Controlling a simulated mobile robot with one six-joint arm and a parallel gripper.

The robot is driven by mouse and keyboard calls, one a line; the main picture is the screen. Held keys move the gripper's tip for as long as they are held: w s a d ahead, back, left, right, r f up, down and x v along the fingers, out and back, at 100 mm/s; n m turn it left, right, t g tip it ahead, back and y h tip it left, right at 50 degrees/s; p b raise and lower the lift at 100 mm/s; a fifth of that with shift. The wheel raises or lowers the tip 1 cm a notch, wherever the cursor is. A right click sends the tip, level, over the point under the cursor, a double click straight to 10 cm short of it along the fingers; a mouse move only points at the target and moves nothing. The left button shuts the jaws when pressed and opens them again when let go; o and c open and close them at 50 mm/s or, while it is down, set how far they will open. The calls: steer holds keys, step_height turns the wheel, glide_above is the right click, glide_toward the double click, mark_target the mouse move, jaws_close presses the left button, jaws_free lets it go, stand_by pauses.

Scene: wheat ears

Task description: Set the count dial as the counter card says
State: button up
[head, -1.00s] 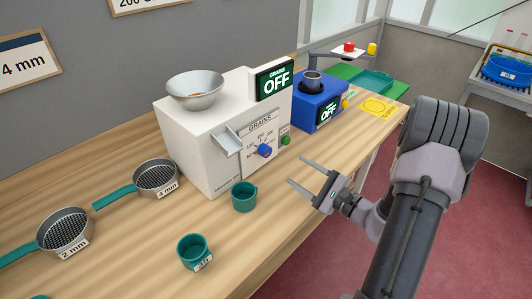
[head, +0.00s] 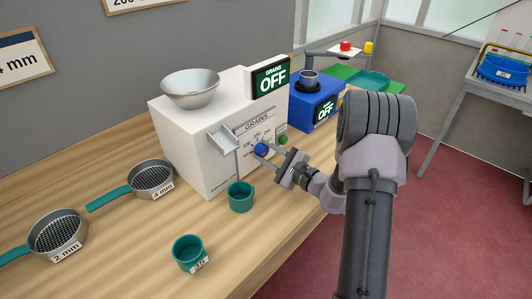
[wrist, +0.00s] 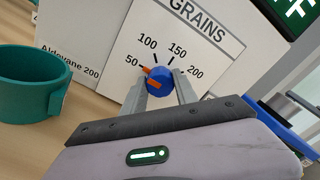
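The blue count dial (wrist: 160,81) sits on the white grain counter's front (head: 205,160). Its scale reads 50, 100, 150, 200; an orange mark shows on the dial's left side, nearest 50. In the head view the dial (head: 261,149) is partly beside my fingers. My gripper (head: 270,151) is at the dial; in the wrist view its fingers (wrist: 161,84) stand either side of it, apart. I cannot tell whether they touch it. The counter's display (head: 270,79) reads OFF. A wall card (head: 143,4), cut off at the top edge, shows "200".
A green button (head: 282,139) is right of the dial. A teal cup (head: 240,197) stands below the counter's spout, another (head: 188,252) nearer the front. Two sieves (head: 152,178) lie left. A blue machine (head: 316,101) stands right of the counter.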

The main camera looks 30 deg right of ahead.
jaws_close()
steer(key=m+p, duration=0.3)
steer(key=m, duration=0.3)
steer(key=shift+r+m+p, duration=0.15)
steer(key=shift+m+p, duration=0.15)
steer(key=shift+p, duration=0.1)
steer(key=m+p, duration=0.4)
steer(key=m, duration=0.2)
steer(key=m+p, duration=0.2)
steer(key=m, duration=0.2)
steer(key=m+p, duration=0.2)
steer(key=m, duration=0.1)
steer(key=shift+d+m, duration=0.1)
steer(key=shift+m, duration=0.2)
steer(key=m+p, duration=0.2)
steer(key=m, duration=0.4)
steer(key=shift+f+p, duration=0.2)
steer(key=shift+p, duration=0.1)
steer(key=shift+m, duration=0.4)
